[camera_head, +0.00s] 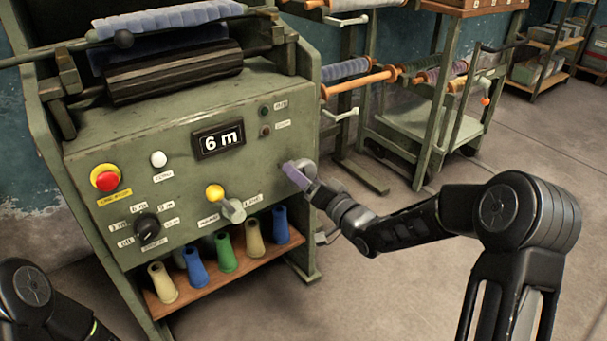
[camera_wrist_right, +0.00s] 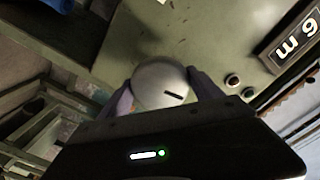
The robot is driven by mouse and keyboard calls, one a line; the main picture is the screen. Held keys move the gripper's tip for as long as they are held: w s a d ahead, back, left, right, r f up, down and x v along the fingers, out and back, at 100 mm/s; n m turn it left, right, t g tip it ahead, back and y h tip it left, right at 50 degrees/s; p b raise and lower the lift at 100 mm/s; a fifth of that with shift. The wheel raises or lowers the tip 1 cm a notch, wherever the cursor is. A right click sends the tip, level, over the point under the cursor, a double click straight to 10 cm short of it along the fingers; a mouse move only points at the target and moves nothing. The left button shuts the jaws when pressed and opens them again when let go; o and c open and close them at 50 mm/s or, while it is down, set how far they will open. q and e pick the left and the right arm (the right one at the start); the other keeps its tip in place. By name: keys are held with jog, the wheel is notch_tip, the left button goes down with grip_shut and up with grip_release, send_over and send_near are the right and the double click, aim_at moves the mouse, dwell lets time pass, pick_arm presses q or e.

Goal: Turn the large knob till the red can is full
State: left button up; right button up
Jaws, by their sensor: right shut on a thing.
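A large pale round knob (camera_wrist_right: 160,80) with a dark slot mark is on the green machine's front panel (camera_head: 165,135). My right gripper (camera_head: 294,174) is at the panel's right side. In the right wrist view its purple fingers (camera_wrist_right: 163,94) are on either side of the knob, shut on it. A display (camera_head: 218,140) on the panel reads "6 m". I see no red can in either view. My left gripper is out of view; only part of that arm shows at the lower left.
Several thread cones stand on a shelf (camera_head: 222,275) below. A roller rack and green cart (camera_head: 415,120) stand behind. The floor at right is clear.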

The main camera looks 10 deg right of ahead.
jog(key=m+p, duration=0.2)
jog(key=m, duration=0.3)
jog(key=shift+r, duration=0.1)
jog(key=shift+m+p, duration=0.65)
jog(key=shift+m, duration=0.75)
jog(key=o, duration=1.4)
jog(key=p+v, duration=0.2)
jog(key=v, duration=0.6)
jog(key=shift+a, duration=0.1)
